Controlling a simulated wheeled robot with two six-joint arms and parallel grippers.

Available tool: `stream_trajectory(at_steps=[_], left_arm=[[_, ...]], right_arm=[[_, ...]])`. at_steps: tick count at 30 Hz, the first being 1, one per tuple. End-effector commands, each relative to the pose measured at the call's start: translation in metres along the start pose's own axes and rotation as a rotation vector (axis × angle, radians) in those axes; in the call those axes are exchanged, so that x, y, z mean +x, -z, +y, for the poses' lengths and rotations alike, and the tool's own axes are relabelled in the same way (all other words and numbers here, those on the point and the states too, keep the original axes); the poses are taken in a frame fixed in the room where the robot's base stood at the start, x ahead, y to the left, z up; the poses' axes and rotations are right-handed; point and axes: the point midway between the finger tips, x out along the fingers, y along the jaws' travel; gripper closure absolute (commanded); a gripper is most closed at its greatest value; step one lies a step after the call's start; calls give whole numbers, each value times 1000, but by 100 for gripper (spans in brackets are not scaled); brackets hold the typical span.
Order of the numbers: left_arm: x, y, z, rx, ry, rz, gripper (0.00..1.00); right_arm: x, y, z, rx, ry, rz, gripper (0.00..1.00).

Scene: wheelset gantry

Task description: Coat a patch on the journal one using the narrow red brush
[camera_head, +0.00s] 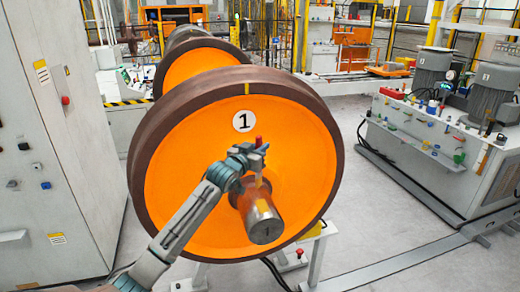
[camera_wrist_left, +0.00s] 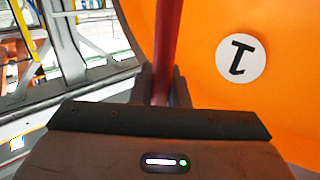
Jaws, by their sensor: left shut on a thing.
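The wheelset's near orange wheel (camera_head: 185,165) bears a round label "1". Its journal one (camera_head: 264,226) is a grey metal stub sticking out toward me from the hub. An orange-yellow tint shows on the journal's top; I cannot tell whether it is coating or reflection. My left gripper (camera_head: 257,160) is shut on the narrow red brush (camera_head: 258,141), just above the journal. The brush's red handle (camera_wrist_left: 168,45) stands between the fingers in the left wrist view. The bristle end is hard to make out, so I cannot tell whether it touches the journal. My right gripper is not in view.
A grey control cabinet (camera_head: 45,130) stands at the left. A grey bench (camera_head: 430,150) with motors and small coloured parts stands at the right. A white support frame (camera_head: 318,255) is under the wheelset. Open floor lies between wheel and bench.

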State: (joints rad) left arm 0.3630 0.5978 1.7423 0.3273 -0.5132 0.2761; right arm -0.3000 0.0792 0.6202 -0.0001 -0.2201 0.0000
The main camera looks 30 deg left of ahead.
Motion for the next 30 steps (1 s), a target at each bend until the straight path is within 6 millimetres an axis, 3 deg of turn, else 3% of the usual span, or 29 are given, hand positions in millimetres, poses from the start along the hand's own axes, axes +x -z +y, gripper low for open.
stream_trajectory(at_steps=[11,18,30], left_arm=[[0,6,0,0,0,0,100],[0,26,0,0,0,1,100],[0,34,0,0,0,0,100]], right_arm=[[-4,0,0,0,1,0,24],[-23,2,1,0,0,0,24],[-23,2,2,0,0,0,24]])
